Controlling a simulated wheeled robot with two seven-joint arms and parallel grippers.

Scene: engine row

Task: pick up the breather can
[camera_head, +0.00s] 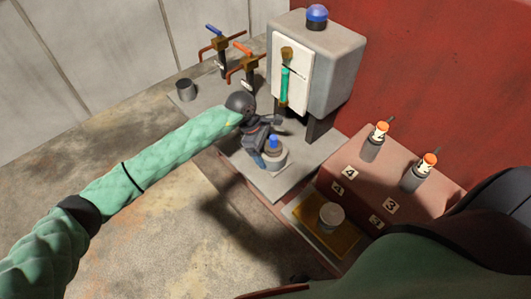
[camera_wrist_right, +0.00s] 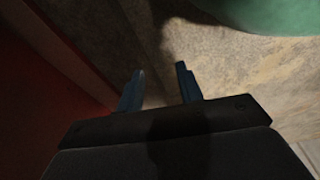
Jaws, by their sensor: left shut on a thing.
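A light grey can (camera_head: 273,162) stands on the grey slab's front part, with my left gripper (camera_head: 265,150) at it. The gripper is shut on this can, which I take for the breather can; blue parts show at the can's side and top. The fingers and wrist partly hide it, and I cannot tell if it is off the slab. In the right wrist view, my right gripper (camera_wrist_right: 160,86) is open and empty, with bare floor and a red wall surface beyond it.
A grey cabinet (camera_head: 340,65) with a blue dome stands behind the can. Blue- and orange-handled valves (camera_head: 222,45) and a dark cup (camera_head: 185,89) are at left. Orange-capped bottles (camera_head: 374,145) stand on a reddish block; another grey can (camera_head: 331,215) sits on a yellow pad.

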